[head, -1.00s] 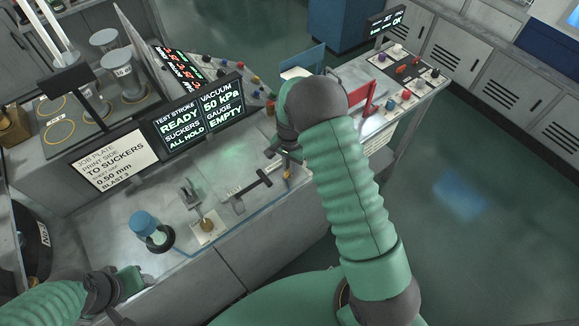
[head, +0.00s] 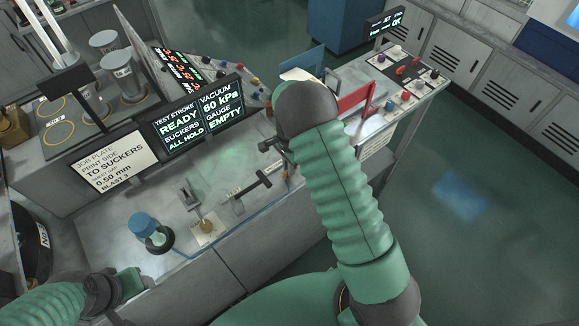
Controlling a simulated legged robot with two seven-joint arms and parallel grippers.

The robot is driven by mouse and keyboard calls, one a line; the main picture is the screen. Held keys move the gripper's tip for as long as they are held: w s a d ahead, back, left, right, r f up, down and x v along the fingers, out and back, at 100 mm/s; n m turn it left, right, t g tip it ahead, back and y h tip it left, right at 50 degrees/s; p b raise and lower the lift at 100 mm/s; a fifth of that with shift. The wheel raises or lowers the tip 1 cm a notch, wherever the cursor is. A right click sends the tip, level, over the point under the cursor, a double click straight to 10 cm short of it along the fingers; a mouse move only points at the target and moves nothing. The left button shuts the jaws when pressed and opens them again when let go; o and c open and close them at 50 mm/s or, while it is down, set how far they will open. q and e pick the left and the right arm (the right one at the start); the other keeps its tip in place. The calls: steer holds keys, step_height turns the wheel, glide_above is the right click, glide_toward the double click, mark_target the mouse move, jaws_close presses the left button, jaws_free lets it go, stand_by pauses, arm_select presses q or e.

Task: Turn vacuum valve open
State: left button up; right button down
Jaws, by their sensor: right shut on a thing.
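My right gripper (head: 272,146) is by the bench, just left of my bent green arm. It is shut on a small part that I take for the vacuum valve, largely hidden by the gripper and arm. The status screen (head: 200,113) reads vacuum 60 kPa, suckers all hold, gauge empty and test stroke ready. My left gripper (head: 132,281) is low at the left, away from the valve, and its jaws are not clear.
A black T-shaped handle (head: 255,183) lies along the bench front beside an upright lever (head: 195,200). The floor at right is clear.

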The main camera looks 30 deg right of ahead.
steer(key=shift+w+r, duration=0.2)
steer(key=shift+w, duration=0.1)
steer(key=c, duration=1.5)
jaws_free()
steer(key=shift+o, duration=0.2)
steer(key=shift+s+f, duration=0.1)
steer(key=shift+s, duration=0.05)
step_height(320, 180, up, 17)
steer(key=b, duration=0.3)
steer(key=shift+f, duration=0.15)
